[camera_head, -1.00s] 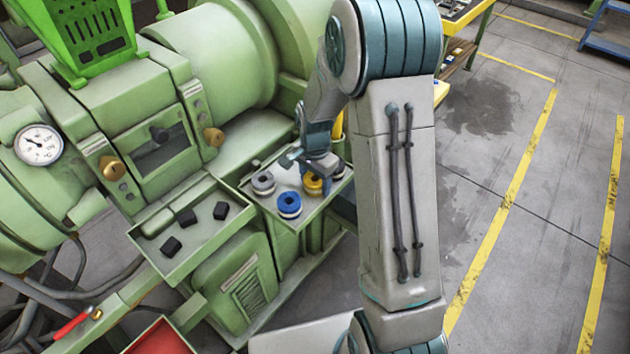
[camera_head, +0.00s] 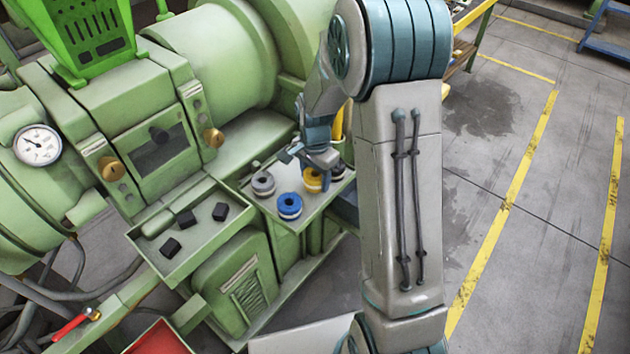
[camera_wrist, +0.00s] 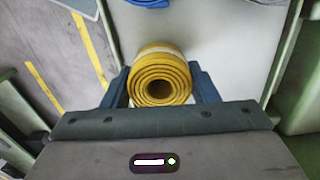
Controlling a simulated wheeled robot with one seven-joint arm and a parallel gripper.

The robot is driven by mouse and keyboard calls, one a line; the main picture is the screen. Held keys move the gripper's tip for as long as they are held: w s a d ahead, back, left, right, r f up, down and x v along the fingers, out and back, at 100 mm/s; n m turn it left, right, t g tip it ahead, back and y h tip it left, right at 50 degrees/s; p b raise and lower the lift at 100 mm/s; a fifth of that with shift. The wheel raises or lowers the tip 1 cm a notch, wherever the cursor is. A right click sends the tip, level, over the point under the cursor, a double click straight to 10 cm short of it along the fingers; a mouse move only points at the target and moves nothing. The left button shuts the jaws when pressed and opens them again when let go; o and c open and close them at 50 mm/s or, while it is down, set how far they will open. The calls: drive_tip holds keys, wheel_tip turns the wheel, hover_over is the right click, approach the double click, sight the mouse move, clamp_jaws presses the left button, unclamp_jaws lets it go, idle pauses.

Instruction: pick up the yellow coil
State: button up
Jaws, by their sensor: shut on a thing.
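The yellow coil (camera_wrist: 160,79) is a rolled yellow ring with a dark hole and a pale band, seen end-on in the wrist view. My gripper (camera_wrist: 160,88) has a blue finger on each side of it and is shut on it. In the head view the yellow coil (camera_head: 312,180) shows partly below my gripper (camera_head: 316,168), above or on the green tray (camera_head: 262,209). I cannot tell whether it touches the tray. Part of the coil is hidden by the gripper.
A blue coil (camera_head: 289,206) and a grey coil (camera_head: 263,184) stand left of the gripper on the same tray. Another dark coil (camera_head: 337,171) is close on the right. A second tray (camera_head: 160,262) holds black blocks. The green machine (camera_head: 150,100) rises behind.

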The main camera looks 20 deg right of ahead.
drive_tip(key=shift+r, duration=0.85)
drive_tip(key=s+d+r+b, duration=0.2)
drive_tip(key=s+d+r, duration=0.3)
drive_tip(key=d, duration=0.5)
wheel_tip(320, 180, up, 2)
drive_tip(key=shift+s+r, duration=0.1)
drive_tip(key=shift+s, duration=0.25)
drive_tip(key=shift+d, duration=0.1)
